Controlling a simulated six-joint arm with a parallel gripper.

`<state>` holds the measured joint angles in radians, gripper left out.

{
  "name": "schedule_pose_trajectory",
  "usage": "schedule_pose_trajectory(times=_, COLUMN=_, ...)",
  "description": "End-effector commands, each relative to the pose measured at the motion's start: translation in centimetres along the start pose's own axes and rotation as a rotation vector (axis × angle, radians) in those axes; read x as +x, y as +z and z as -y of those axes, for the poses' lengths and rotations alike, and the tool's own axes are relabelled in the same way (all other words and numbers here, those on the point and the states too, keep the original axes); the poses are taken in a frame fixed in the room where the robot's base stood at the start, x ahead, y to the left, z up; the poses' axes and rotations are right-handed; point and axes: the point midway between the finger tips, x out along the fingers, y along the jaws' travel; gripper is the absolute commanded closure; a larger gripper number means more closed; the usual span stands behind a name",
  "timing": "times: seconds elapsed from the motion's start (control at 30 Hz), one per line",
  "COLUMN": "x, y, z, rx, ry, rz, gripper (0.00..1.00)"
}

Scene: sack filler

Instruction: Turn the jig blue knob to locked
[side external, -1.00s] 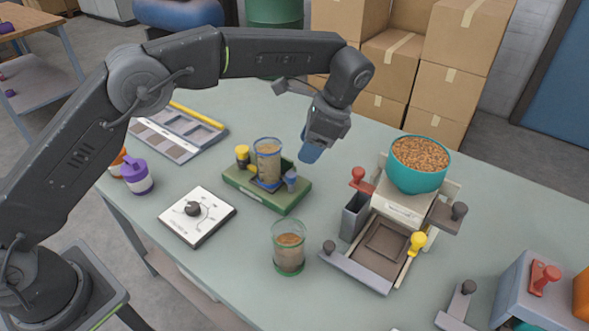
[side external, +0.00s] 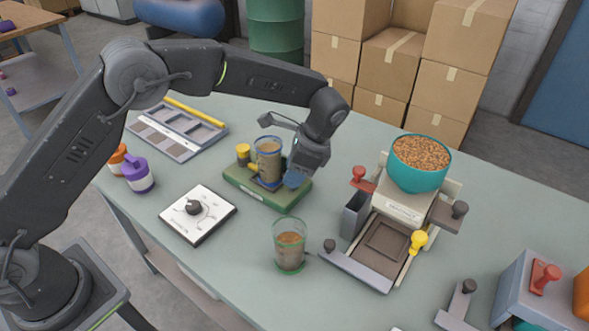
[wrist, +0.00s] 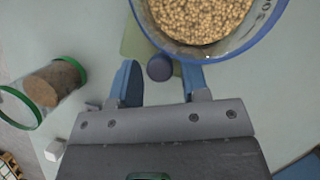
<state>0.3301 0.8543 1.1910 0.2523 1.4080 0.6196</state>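The green jig (side external: 262,200) stands mid-table and holds a clear cup of grain (side external: 268,160). A yellow knob (side external: 243,153) is on its left side. The blue knob (wrist: 159,68) shows in the wrist view as a dark round top between my two blue fingers. In the side view my gripper (side external: 295,180) covers it at the jig's right end. My gripper (wrist: 160,83) is open, with a visible gap on both sides of the knob. The blue-rimmed cup (wrist: 200,20) is just beyond the fingertips. I cannot read the knob's setting.
A green-rimmed cup (side external: 289,248) stands in front of the jig. A white dial plate (side external: 198,214) lies to its left. The filler with a teal bowl (side external: 420,165) stands to the right. A compartment tray (side external: 178,130) is behind left. The table between jig and filler is clear.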

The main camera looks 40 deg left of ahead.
Motion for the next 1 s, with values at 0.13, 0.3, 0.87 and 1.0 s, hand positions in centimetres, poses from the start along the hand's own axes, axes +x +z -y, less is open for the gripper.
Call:
schedule_pose_trajectory(times=0.13, x=-0.02, y=-0.01, z=0.00, rx=0.000, ry=0.000, rz=0.000, gripper=0.72)
schedule_pose_trajectory(times=0.3, x=-0.02, y=-0.01, z=-0.01, rx=0.000, ry=0.000, rz=0.000, gripper=0.89)
schedule_pose_trajectory(times=0.87, x=-0.06, y=-0.06, z=0.07, rx=-0.120, ry=0.050, rz=0.000, gripper=0.96)
schedule_pose_trajectory(times=1.0, x=-0.07, y=-0.06, z=0.07, rx=-0.120, ry=0.049, rz=-0.001, gripper=0.65)
